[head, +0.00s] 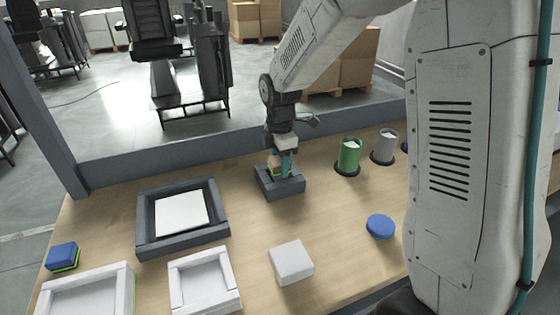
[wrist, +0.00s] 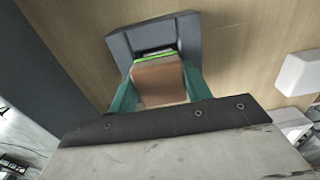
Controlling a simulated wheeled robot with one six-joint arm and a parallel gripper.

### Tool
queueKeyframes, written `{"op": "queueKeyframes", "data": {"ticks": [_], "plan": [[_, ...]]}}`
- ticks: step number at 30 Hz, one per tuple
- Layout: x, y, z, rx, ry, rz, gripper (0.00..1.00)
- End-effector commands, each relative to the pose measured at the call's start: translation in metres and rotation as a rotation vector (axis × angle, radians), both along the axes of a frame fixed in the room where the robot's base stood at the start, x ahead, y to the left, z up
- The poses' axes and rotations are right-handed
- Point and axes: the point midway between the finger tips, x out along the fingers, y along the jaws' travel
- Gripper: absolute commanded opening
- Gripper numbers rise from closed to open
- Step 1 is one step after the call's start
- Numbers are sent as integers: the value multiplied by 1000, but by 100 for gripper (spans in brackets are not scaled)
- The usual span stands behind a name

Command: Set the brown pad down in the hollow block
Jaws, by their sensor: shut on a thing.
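The brown pad (wrist: 160,82) is a small block with a bright green layer along its far edge. It is between the two teal fingers of my gripper (wrist: 158,92), which is shut on it. The hollow block (wrist: 190,42) is dark grey with raised walls around the pad. In the head view the hollow block (head: 287,189) is on the table, with my gripper (head: 281,163) pointing down into it. The pad (head: 273,160) is partly hidden by a finger. I cannot tell whether its underside touches the block's floor.
A dark grey tray (head: 222,226) holding a white pad (head: 181,213) is on the left. White trays (head: 230,303), a blue pad (head: 62,255), a white block (head: 291,262) and a blue disc (head: 380,227) are nearer. Green (head: 349,155) and grey (head: 384,146) cups stand right of the hollow block.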

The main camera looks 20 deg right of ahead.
Motion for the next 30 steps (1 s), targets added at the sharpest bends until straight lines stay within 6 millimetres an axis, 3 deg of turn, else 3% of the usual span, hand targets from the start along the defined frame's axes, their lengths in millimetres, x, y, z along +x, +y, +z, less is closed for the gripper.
{"op": "queueKeyframes", "data": {"ticks": [30], "plan": [[0, 0, -5, 0, 0, 0, 26]]}}
